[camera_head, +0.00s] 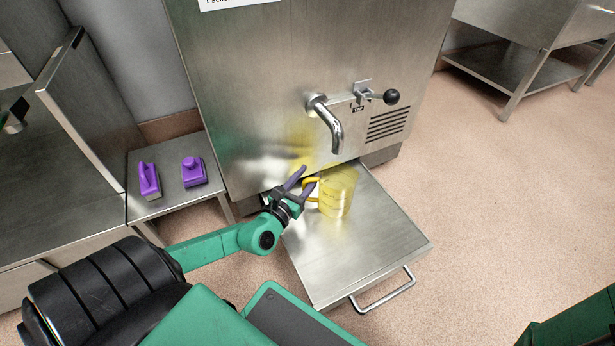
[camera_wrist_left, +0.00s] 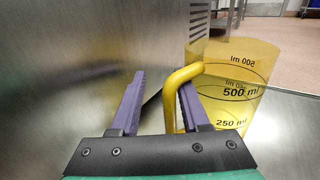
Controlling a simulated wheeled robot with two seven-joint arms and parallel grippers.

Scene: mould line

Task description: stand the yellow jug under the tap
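The yellow jug (camera_head: 337,194) is see-through and stands upright on the steel drawer-like platform (camera_head: 375,262), near the machine front. In the left wrist view the jug (camera_wrist_left: 235,90) shows its ml marks, and its yellow handle (camera_wrist_left: 170,100) faces me. The steel tap (camera_head: 324,112) sticks out of the machine above; its spout end appears just above the jug, but I cannot tell if they line up. My left gripper (camera_head: 298,184) is open, with purple fingers on either side of the handle. A gap shows between the left finger and the handle. My right gripper is out of view.
Two purple tools (camera_head: 149,181) (camera_head: 194,172) lie on a low steel table at left. The machine front (camera_head: 255,95) rises close behind the jug. A black-knobbed lever (camera_head: 390,97) sits right of the tap. The platform's front part, near its handle (camera_head: 383,291), is clear.

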